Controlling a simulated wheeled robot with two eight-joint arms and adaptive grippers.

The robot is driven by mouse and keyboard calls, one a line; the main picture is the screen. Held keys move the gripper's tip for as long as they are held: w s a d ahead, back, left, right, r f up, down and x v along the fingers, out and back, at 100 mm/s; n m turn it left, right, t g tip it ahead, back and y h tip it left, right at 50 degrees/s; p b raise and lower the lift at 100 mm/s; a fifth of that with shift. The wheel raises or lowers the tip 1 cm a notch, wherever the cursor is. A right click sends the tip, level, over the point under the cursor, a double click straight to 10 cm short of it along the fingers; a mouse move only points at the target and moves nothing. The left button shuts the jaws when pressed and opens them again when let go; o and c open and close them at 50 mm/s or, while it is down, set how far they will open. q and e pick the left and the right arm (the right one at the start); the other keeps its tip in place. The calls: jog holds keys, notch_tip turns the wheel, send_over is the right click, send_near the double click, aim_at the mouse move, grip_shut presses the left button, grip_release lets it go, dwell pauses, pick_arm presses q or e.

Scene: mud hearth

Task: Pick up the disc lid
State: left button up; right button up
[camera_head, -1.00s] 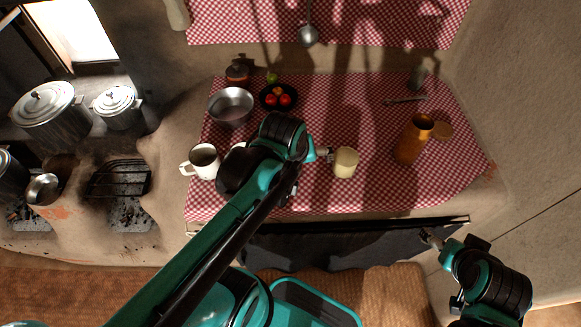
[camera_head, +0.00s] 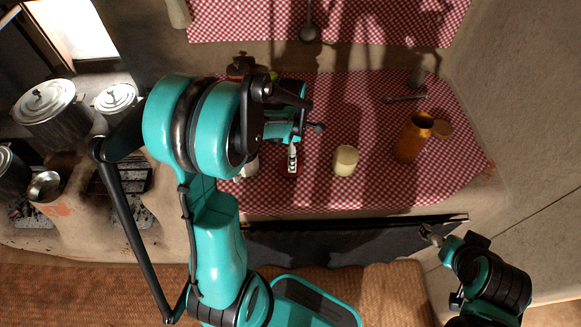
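A flat round orange-brown disc (camera_head: 442,129), which looks like the disc lid, is beside the mouth of an orange-brown cylindrical container (camera_head: 412,140) at the right of the checked cloth. I cannot tell whether it touches the container. My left gripper (camera_head: 316,127) is above the middle of the cloth, well left of the disc. Its fingers are small and partly hidden, so its opening is unclear. My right gripper (camera_head: 430,234) is low at the right, in front of the counter edge and apart from the disc. Its opening is also unclear.
A cream jar (camera_head: 345,161) stands between my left gripper and the orange-brown container. A small white-and-dark item (camera_head: 292,159) shows just below my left gripper. A dark utensil (camera_head: 405,99) lies behind the container. Pots (camera_head: 48,112) stand at the left.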

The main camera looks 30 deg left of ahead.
aim_at(283, 166)
pick_arm(q)
notch_tip(283, 166, down, 5)
jog(key=shift+s+f+b, duration=0.1)
jog(key=shift+b, duration=1.1)
jog(key=c, duration=1.1)
jog(key=shift+s+r, duration=0.15)
jog(key=shift+r, duration=0.05)
jog(key=c, duration=0.4)
jog(key=shift+c, duration=0.2)
